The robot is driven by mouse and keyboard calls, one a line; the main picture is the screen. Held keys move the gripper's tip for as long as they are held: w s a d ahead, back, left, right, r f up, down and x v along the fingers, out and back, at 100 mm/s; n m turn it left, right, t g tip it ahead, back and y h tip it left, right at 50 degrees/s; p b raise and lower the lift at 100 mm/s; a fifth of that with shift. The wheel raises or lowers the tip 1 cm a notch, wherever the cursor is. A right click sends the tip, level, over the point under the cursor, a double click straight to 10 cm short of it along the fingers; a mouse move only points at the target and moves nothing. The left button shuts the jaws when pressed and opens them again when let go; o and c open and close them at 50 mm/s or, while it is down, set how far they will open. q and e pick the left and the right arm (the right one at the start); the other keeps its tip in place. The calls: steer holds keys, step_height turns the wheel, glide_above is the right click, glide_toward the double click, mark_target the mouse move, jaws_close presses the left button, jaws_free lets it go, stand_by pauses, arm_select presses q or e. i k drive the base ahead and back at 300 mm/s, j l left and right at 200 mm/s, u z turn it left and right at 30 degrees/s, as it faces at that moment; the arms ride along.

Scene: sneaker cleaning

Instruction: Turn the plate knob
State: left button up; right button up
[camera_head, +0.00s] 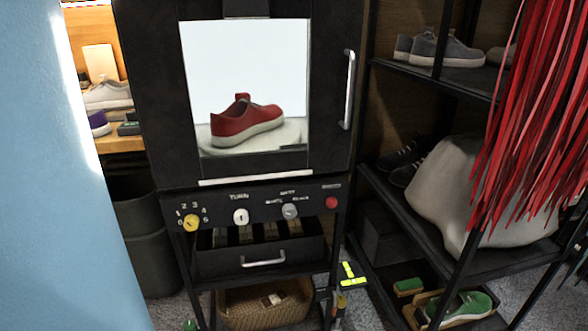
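A black cabinet's control panel (262,206) carries several controls in a row. A yellow knob (191,223) with numbers around it is at the left. A white knob (240,216) sits below the word TURN. A grey knob (290,211) sits to its right under small lettering that is hard to read. No control is clearly labelled as the plate knob. Above, behind the cabinet's window, a red sneaker (247,121) with a pale sole rests on a light round plate (286,135). Neither of my grippers is in view.
A drawer with a metal handle (263,259) is below the panel, and a red button (331,202) is at its right. A wicker basket (266,307) stands lower. A light blue surface (75,210) fills the left. Shoe shelves (440,75) and hanging red strips (535,100) crowd the right.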

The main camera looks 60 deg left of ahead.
mark_target(241, 217)
steer(key=u, duration=2)
